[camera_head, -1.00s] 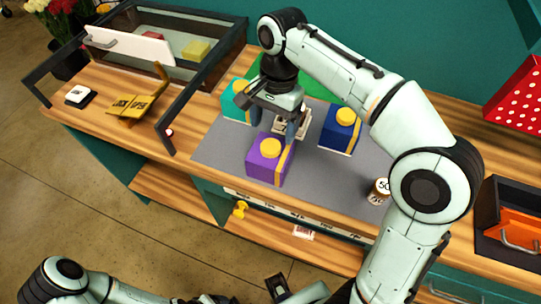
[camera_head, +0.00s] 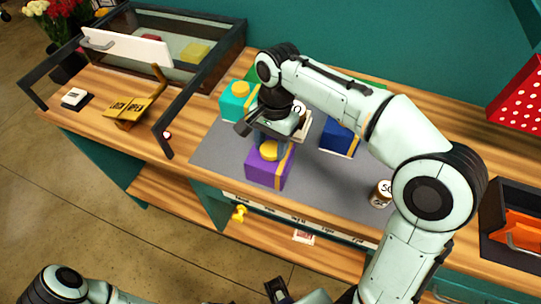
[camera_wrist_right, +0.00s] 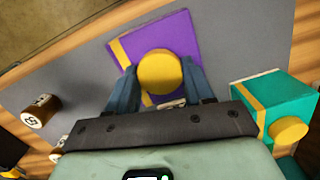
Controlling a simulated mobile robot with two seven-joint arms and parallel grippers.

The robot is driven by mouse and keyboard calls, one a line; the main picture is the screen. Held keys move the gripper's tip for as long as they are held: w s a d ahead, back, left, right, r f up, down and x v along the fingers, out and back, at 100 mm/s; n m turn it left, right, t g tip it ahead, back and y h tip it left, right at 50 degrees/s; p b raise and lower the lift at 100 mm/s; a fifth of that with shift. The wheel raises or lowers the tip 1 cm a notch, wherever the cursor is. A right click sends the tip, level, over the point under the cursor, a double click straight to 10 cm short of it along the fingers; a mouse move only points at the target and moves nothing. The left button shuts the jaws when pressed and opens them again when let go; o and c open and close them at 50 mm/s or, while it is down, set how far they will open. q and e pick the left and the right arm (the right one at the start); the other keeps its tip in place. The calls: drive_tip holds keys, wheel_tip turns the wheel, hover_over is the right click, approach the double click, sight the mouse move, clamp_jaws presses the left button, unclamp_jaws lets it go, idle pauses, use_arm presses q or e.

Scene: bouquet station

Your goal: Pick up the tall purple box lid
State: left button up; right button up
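The purple box (camera_head: 266,177) stands on the grey mat (camera_head: 218,160), with a round yellow knob (camera_head: 268,150) on its lid and a yellow stripe. The seam between lid and box is not clear. My right gripper (camera_head: 271,142) is directly over the box, pointing down. In the right wrist view its two fingers (camera_wrist_right: 160,80) are apart, one on each side of the yellow knob (camera_wrist_right: 159,73); contact cannot be told. The purple lid top (camera_wrist_right: 178,35) is seen from above there.
A teal box (camera_head: 238,101) stands behind left and a blue box (camera_head: 341,136) behind right of the purple one, both close. A small labelled spool (camera_head: 381,194) stands at the mat's right.

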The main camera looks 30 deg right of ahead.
drive_tip(key=c, duration=0.3)
drive_tip(key=shift+r, duration=0.1)
